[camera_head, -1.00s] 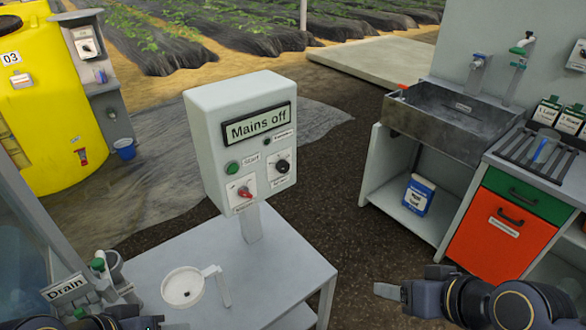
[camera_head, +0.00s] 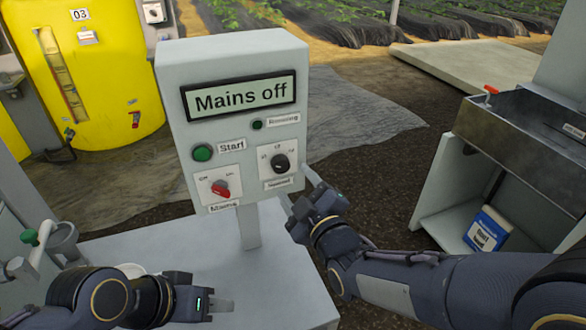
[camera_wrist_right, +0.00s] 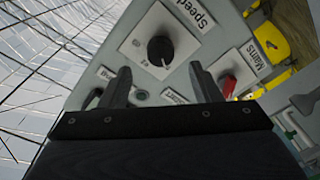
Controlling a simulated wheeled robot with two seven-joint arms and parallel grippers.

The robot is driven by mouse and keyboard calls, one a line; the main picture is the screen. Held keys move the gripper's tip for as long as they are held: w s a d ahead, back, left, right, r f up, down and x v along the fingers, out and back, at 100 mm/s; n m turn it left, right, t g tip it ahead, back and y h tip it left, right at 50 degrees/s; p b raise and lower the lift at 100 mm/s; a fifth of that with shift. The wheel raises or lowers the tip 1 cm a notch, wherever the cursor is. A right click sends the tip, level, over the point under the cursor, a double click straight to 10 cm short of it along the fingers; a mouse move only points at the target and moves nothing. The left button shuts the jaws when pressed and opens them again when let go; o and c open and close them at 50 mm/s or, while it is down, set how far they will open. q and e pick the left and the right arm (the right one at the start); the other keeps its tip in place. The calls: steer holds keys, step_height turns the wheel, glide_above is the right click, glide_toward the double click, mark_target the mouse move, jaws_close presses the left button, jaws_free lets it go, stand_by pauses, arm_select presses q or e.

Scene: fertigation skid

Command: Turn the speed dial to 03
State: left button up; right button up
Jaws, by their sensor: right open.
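The grey control box (camera_head: 240,55) stands on a post, and its display reads "Mains off". The black speed dial (camera_head: 280,163) is on a white plate at the lower right of its face; it also shows in the right wrist view (camera_wrist_right: 160,50), beyond my fingers. The red mains switch (camera_head: 221,188) is to its left, below the green start button (camera_head: 202,153). My right gripper (camera_head: 303,197) is just below and right of the dial, apart from it; in its wrist view the two fingers (camera_wrist_right: 158,88) are spread and empty. My left gripper (camera_head: 215,306) is low over the table, its fingers unclear.
The grey table (camera_head: 270,290) lies beneath the box. A yellow tank (camera_head: 110,60) stands at the back left. A metal sink (camera_head: 520,130) and a blue-and-white container (camera_head: 488,230) are at the right. A green-handled valve (camera_head: 32,238) is at the left.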

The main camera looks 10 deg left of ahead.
mark_target(283, 168)
steer(key=x, duration=0.6)
steer(key=shift+w+a, duration=0.1)
steer(key=shift+w, duration=0.05)
steer(key=shift+f, duration=0.1)
steer(key=c, duration=1)
